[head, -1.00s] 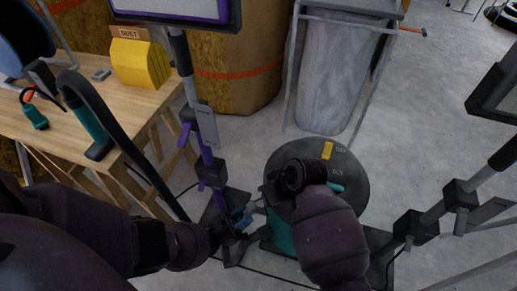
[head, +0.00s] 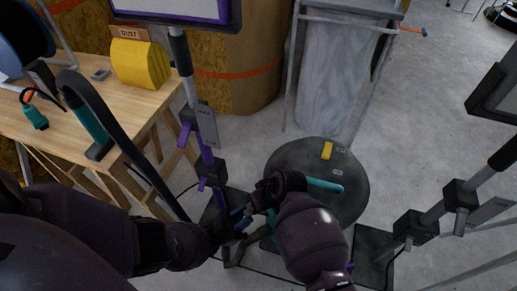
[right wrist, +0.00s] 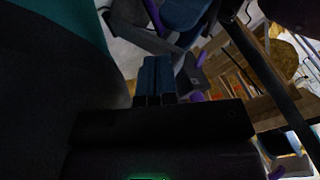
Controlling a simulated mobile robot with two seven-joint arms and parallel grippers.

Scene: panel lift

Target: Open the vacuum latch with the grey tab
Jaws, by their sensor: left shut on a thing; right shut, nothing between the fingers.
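The vacuum is a teal drum with a round dark lid (head: 345,200), standing on the floor in the head view. A teal handle (head: 325,185) and a yellow tag (head: 327,151) are on the lid. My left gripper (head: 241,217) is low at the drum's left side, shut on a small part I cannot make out. My right arm crosses the lid's left half, and its gripper is mostly hidden there. In the right wrist view my right gripper (right wrist: 155,80) is shut and empty beside the teal drum wall (right wrist: 60,25). I cannot make out the latch or grey tab.
A workbench (head: 55,130) with a yellow box (head: 140,62) is at the left. A grey bag in a frame (head: 335,75) stands behind. Another dark stand (head: 415,228) is at the right.

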